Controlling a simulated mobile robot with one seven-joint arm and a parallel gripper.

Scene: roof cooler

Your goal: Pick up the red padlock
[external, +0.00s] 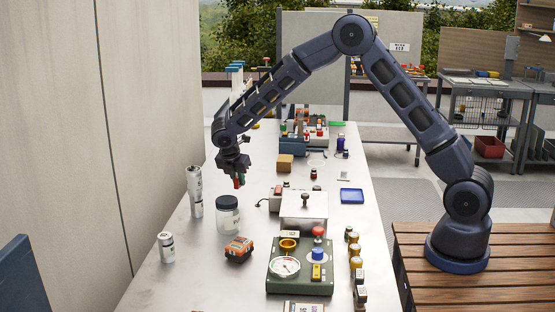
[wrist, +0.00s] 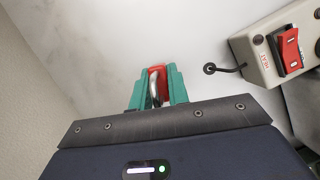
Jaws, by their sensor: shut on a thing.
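The red padlock (wrist: 157,72) is between the two green fingers of my gripper (wrist: 157,90) in the wrist view. Its silver shackle shows between the fingertips, and part of its body is hidden by the fingers. In the external view, my gripper (external: 239,181) is shut on the red padlock (external: 236,184) above the left side of the white table (external: 185,262). The padlock appears raised clear of the table top.
A clear jar with a dark lid (external: 228,216) stands just below my gripper in the external view. Silver cans (external: 195,190) stand to its left. A grey box with a red switch (wrist: 285,50) is at the right in the wrist view. An orange-black block (external: 239,249) lies nearer.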

